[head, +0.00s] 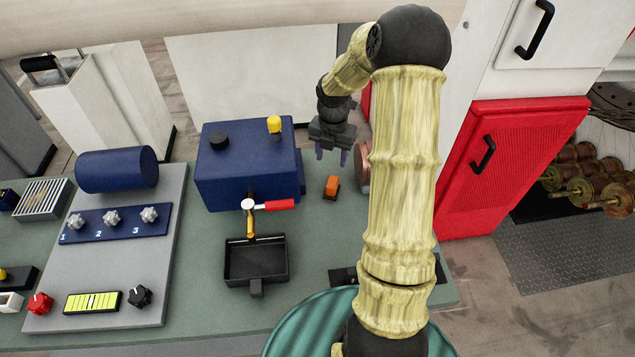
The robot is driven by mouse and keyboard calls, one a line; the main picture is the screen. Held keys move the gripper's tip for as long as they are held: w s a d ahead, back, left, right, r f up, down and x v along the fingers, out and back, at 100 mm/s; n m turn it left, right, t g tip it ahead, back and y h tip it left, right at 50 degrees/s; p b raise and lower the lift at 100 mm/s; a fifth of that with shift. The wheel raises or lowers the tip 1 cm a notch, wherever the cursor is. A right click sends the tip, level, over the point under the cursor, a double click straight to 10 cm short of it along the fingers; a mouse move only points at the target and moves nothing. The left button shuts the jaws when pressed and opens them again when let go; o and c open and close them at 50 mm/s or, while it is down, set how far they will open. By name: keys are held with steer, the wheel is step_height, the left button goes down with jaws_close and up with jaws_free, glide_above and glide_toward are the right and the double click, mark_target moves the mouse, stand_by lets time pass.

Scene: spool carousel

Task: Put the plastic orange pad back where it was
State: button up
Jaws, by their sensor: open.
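A small orange pad (331,184) sits on a dark base on the green bench top, to the right of the blue box. It seems to rest upright there, apart from my gripper. My gripper (331,156) hangs just above and behind the pad with its two fingers pointing down. It is open, and nothing shows between the fingers.
A blue box (243,170) with a red-handled tap (276,205) stands left of the pad, above a black tray (256,262). A copper-coloured round part (363,166) is close on the right, partly hidden by my arm. A control panel (112,270) lies left.

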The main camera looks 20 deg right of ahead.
steer(key=s+a+r+m+t, duration=0.1)
steer(key=s+a+r+m, duration=0.3)
steer(key=m, duration=0.9)
steer(key=s+a+r+m+t, duration=0.1)
steer(key=s+a+r+m, duration=0.3)
steer(key=s+a+m, duration=0.6)
steer(key=s+m, duration=0.4)
steer(key=shift+s+a+t, duration=0.15)
steer(key=shift+a+t, duration=0.05)
steer(key=shift+t, duration=0.1)
steer(key=shift+c, duration=0.3)
